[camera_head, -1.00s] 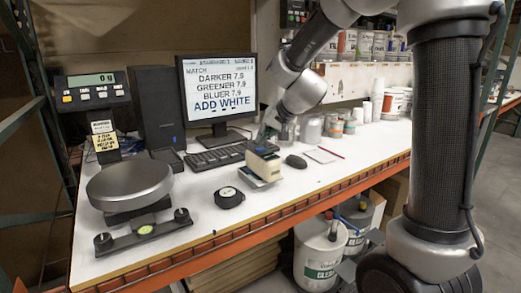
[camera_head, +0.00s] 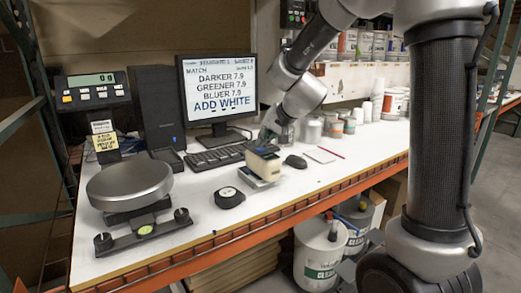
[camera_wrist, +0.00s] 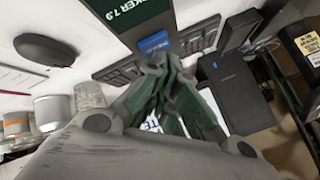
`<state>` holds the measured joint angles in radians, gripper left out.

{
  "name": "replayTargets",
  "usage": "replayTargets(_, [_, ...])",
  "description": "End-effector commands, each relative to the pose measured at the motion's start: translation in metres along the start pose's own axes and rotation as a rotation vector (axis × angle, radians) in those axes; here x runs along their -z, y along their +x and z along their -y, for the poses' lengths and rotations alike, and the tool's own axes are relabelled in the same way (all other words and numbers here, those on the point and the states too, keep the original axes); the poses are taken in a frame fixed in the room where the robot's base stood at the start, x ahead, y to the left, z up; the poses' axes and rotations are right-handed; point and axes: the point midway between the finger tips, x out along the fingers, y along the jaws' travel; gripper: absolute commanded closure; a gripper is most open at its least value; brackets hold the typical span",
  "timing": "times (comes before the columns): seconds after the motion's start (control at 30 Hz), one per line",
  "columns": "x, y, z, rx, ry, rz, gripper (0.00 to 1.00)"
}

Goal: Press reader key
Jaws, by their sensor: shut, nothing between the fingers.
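The reader (camera_head: 262,165) is a small cream block with a dark top, standing on the bench in front of the keyboard. In the wrist view its dark face (camera_wrist: 127,18) shows "KER 7.9", with a blue key (camera_wrist: 154,42) below it. My gripper (camera_head: 266,138) is shut and empty, just above and behind the reader's top in the head view. In the wrist view my gripper's closed fingertips (camera_wrist: 157,62) are close to the blue key. I cannot tell whether they touch it. The monitor (camera_head: 218,88) reads DARKER 7.9, GREENER 7.9, BLUER 7.9, ADD WHITE.
A keyboard (camera_head: 215,158) lies behind the reader and a black mouse (camera_head: 296,161) to its right. A round black puck (camera_head: 229,197) and a scale (camera_head: 130,184) are to the left. Cans and cups (camera_head: 335,127) stand right of my gripper. The front bench strip is mostly clear.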

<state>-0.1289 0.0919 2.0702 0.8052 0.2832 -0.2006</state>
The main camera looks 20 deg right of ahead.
Motion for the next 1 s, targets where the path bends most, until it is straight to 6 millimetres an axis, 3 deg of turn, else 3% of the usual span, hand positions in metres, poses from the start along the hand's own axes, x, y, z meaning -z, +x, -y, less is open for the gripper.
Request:
replayTargets(0.73, [-0.0029, 0.0038, -0.0028, 0.000, 0.000, 0.000, 1.00])
replayTargets(1.0, [0.0026, -0.0044, 0.0037, 0.001, -0.002, 0.001, 1.00])
